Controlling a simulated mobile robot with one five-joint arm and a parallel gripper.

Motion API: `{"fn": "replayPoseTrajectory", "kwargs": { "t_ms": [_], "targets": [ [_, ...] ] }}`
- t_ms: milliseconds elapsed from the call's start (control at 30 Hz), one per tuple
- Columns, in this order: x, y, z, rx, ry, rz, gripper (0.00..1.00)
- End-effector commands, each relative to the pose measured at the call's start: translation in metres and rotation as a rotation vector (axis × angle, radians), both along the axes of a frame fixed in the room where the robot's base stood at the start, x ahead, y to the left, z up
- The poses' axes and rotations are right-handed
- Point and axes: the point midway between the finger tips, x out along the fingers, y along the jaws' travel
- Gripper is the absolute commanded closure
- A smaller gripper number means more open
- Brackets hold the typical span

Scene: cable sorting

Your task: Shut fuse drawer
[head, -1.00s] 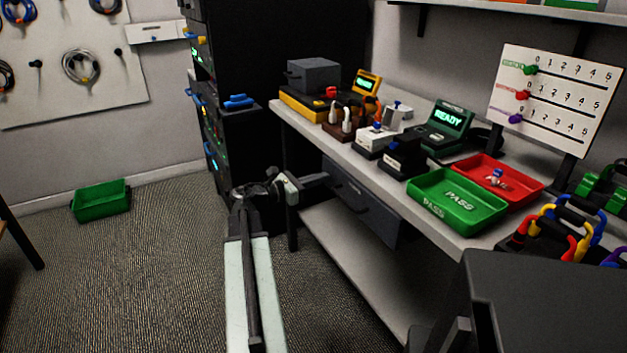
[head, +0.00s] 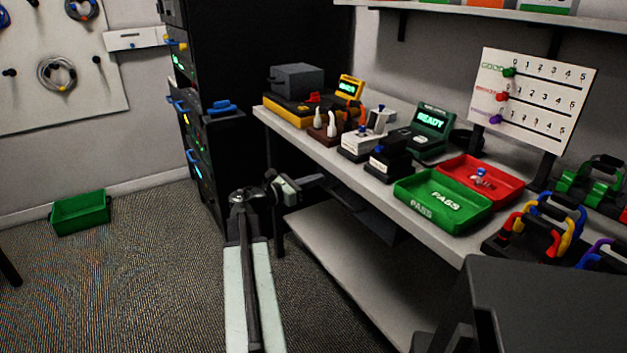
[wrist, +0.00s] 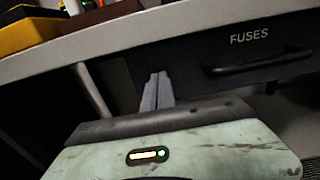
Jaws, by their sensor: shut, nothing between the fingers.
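The fuse drawer is a dark front labelled FUSES (wrist: 285,47), with a black bar handle, under the bench top in the wrist view. In the head view its dark front (head: 378,226) shows below the bench edge, partly hidden by my arm. My gripper (wrist: 158,76) is shut and empty, its fingertips in front of the drawer's left part, left of the handle. I cannot tell whether they touch it. In the head view my gripper (head: 314,181) is beside the drawer under the bench edge. How far the drawer stands out is unclear.
The bench top (head: 318,152) carries several devices, a green PASS tray (head: 420,213) and a red tray (head: 505,197). A pale lower shelf (head: 320,255) lies beneath. A dark cabinet (head: 222,150) stands left of the bench. Open carpet and a green bin (head: 80,213) are at left.

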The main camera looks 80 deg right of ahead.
Motion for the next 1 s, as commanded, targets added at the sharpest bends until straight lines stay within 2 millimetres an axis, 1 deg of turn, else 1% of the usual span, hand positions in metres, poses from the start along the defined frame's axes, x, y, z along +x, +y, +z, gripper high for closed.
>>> {"fn": "replayPoseTrajectory", "kwargs": {
  "t_ms": [33,167,267,400,500,600,767,1000],
  "targets": [
    [-0.006,0.001,0.002,-0.003,0.007,-0.014,1.00],
    [0.007,0.017,0.002,-0.003,0.007,-0.006,1.00],
    [0.022,0.036,0.001,-0.004,0.006,-0.001,1.00],
    [0.050,0.063,0.001,-0.003,0.006,-0.001,1.00],
    [0.066,0.080,0.000,-0.003,0.006,-0.002,1.00],
    [0.078,0.092,0.000,-0.003,0.006,-0.003,1.00],
    [0.086,0.102,0.000,-0.002,0.005,-0.004,1.00],
    [0.087,0.103,0.000,-0.003,0.004,-0.004,1.00]
  ]
}}
